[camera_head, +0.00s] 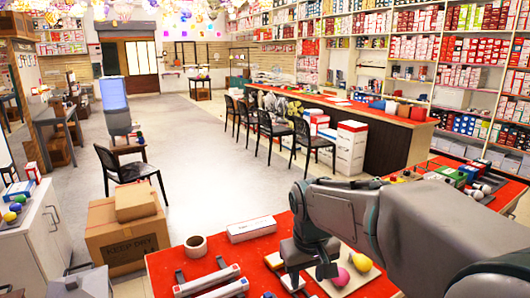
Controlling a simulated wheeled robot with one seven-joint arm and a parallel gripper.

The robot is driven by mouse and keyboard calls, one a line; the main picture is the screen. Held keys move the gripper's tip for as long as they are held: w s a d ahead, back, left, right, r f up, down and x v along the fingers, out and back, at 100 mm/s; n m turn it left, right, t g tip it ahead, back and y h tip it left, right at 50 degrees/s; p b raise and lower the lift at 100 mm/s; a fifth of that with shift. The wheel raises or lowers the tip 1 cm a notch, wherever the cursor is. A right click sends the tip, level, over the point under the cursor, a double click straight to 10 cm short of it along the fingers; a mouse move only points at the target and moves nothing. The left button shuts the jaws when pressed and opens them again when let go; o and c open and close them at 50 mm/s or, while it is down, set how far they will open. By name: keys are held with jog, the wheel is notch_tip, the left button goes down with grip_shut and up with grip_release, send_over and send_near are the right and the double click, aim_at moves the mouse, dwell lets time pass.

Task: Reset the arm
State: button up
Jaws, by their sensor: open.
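My gripper (309,277) is at the lower middle of the head view, pointing down just above the red table (172,262). Its two fingers stand apart, and I see nothing between them. My grey arm reaches in from the right edge and bends down at the wrist. A pink ball (340,276) and a yellow ball (362,262) lie just right of the gripper on a pale board. My arm hides part of the table's right side.
A tape roll (196,246), a white box (252,229) and grey-and-red bars (209,280) lie left of the gripper. Cardboard boxes (124,240) stand left of the table. Farther off are chairs (131,170), a long red-topped counter (345,104) and open floor (209,150).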

jog(key=s+d+f+m, duration=0.1)
jog(key=s+d, duration=0.2)
jog(key=s, duration=0.4)
jog(key=s+d+f+m+t, duration=0.1)
jog(key=s+d+m, duration=0.1)
jog(key=s, duration=0.5)
jog(key=shift+d, duration=0.5)
jog(key=shift+w, duration=0.1)
dwell(0.8)
